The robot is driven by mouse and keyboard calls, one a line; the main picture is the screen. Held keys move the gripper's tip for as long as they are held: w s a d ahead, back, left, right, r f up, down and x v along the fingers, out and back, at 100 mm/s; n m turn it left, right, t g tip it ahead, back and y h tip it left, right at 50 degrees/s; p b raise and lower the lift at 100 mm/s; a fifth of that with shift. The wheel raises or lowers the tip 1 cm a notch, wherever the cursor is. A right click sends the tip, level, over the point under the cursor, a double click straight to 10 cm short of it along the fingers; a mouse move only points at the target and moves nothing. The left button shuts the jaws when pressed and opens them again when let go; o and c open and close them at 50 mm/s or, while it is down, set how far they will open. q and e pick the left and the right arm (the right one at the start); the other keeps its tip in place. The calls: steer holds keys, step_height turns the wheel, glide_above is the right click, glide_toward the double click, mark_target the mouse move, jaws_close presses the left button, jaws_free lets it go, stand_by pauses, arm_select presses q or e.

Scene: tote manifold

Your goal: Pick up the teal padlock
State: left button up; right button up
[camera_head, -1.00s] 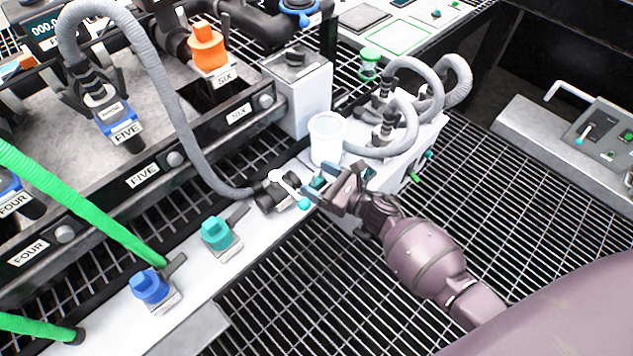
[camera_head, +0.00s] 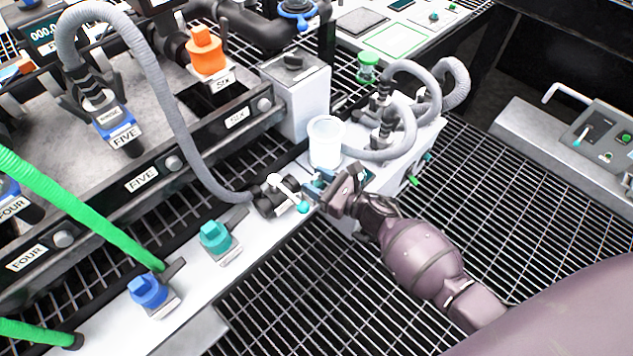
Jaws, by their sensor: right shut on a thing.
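My right gripper (camera_head: 322,190) reaches in from the right and is shut at the far end of the white ledge. A small teal piece (camera_head: 326,175) shows between its fingers; it looks like the teal padlock, but the fingers hide most of its shape. A small teal ball (camera_head: 303,207) is just left of and below the fingertips, close to a dark fitting with a white lever (camera_head: 281,182). A larger teal block (camera_head: 216,236) sits on the ledge to the left, apart from the gripper. My left gripper is not in view.
A white cup (camera_head: 326,140) stands just behind the gripper, with grey hoses (camera_head: 405,130) to its right. A blue block (camera_head: 149,289) is on the white ledge (camera_head: 190,268) at lower left. A grey hose arches down to the dark fitting. Open grating lies in front.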

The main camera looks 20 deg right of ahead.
mark_target(316, 175)
steer(key=r+p, duration=0.1)
steer(key=r, duration=0.1)
steer(key=r+p, duration=0.1)
steer(key=r, duration=0.2)
steer(key=r+p, duration=0.1)
steer(key=r, duration=0.1)
steer(key=shift+w+r, duration=0.25)
steer(key=shift+r, duration=0.15)
arm_select(q)
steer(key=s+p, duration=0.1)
steer(key=p, duration=0.1)
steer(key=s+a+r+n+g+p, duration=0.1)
steer(key=p, duration=0.2)
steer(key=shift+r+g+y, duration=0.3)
arm_select(e)
step_height(316, 175, up, 12)
steer(key=shift+s, duration=0.2)
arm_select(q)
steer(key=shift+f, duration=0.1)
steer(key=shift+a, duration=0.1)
